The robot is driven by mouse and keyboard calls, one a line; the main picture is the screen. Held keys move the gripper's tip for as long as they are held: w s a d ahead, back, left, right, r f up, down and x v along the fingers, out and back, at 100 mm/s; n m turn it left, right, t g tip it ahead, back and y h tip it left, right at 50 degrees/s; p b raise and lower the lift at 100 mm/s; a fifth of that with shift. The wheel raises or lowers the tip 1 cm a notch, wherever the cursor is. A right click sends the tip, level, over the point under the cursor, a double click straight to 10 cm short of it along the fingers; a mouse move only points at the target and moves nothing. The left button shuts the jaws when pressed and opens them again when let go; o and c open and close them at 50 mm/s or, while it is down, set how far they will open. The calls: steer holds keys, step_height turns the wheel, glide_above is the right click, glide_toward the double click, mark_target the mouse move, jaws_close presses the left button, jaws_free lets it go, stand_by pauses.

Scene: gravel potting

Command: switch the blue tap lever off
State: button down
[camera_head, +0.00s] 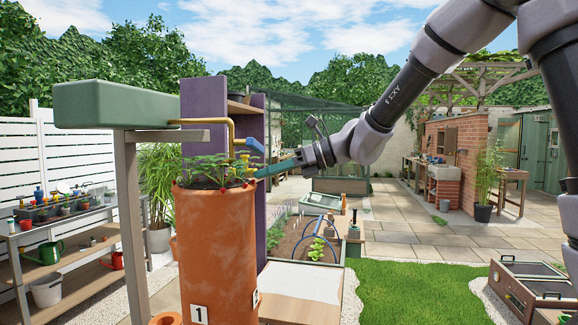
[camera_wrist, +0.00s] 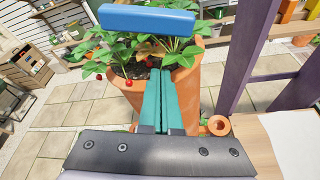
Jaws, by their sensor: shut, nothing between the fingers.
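The blue tap lever (camera_head: 255,147) sits on a brass tap (camera_head: 238,153) at the end of a pipe, above the tall terracotta planter. It slants down to the right in the head view. In the wrist view the blue lever (camera_wrist: 147,19) spans the top of the picture, beyond my fingertips. My gripper (camera_head: 258,173) reaches in from the right with its teal fingers just below the lever, near the planter's rim. In the wrist view my gripper (camera_wrist: 160,75) is shut and empty. I cannot tell whether it touches the lever.
The terracotta planter (camera_head: 218,260) holds strawberry plants (camera_head: 215,170) close under the tap. A green tank (camera_head: 125,104) on a stand feeds the brass pipe (camera_head: 215,121). A purple post (camera_head: 195,105) stands behind. Open air lies right of the planter.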

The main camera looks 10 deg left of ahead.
steer(key=shift+w+r, duration=0.3)
steer(key=shift+r, duration=0.65)
steer(key=shift+w+r, duration=0.3)
steer(key=shift+r, duration=0.65)
